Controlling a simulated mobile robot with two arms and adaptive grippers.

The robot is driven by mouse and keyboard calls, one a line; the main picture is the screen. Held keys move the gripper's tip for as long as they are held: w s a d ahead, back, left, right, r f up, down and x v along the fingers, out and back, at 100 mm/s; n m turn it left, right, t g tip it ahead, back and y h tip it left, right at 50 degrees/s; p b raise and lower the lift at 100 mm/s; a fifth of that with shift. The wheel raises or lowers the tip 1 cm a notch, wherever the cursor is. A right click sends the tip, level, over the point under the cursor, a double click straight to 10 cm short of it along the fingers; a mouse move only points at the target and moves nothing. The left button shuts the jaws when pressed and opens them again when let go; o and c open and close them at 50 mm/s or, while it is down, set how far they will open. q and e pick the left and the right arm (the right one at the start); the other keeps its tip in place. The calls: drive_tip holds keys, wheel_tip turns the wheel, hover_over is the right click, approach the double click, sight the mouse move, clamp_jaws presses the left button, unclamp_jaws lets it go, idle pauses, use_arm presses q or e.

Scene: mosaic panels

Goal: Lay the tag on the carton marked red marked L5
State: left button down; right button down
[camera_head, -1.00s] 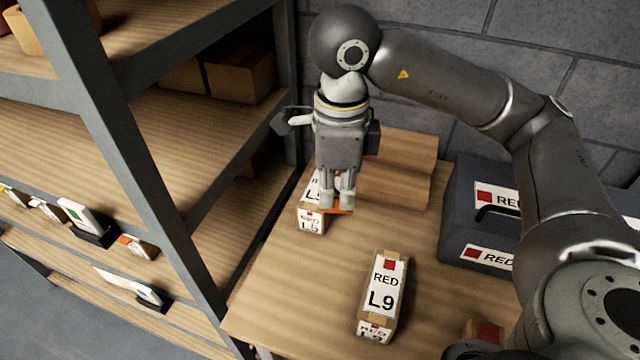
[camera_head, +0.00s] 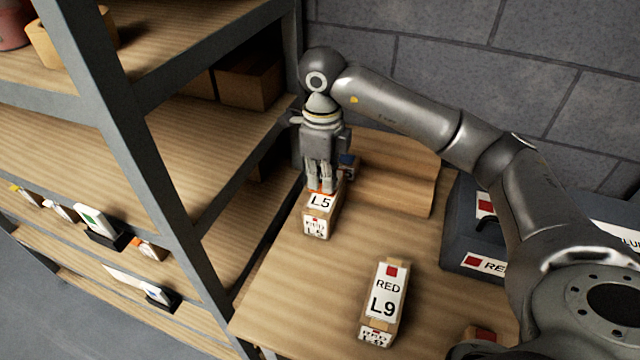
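The carton marked red L5 (camera_head: 316,228) stands on the wooden table near its left edge. Its front and part of its top label show. My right gripper (camera_head: 322,187) points down over the far part of that carton's top. An orange tag (camera_head: 324,191) shows as a thin strip at its fingertips, very close to the carton top. The fingers look closed on the tag. Whether the tag touches the carton cannot be told. My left gripper is not in view.
A carton marked red L9 (camera_head: 384,296) stands nearer on the table. A dark crate with red labels (camera_head: 456,225) is at the right. A wooden piece (camera_head: 400,170) lies behind. A grey-framed shelf (camera_head: 150,190) borders the left. Table between the cartons is clear.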

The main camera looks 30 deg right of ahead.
sight(320, 190)
drive_tip(key=shift+w+d+f, duration=0.1)
drive_tip(key=shift+w+f, duration=0.35)
drive_tip(key=shift+f, duration=0.05)
drive_tip(key=f+p, duration=0.2)
drive_tip(key=f, duration=0.1)
drive_tip(key=shift+w, duration=0.3)
drive_tip(key=shift+d+f, duration=0.1)
drive_tip(key=shift+f, duration=0.35)
drive_tip(key=shift+f, duration=0.15)
drive_tip(key=c, duration=1.6)
unclamp_jaws()
drive_tip(key=shift+c, duration=0.2)
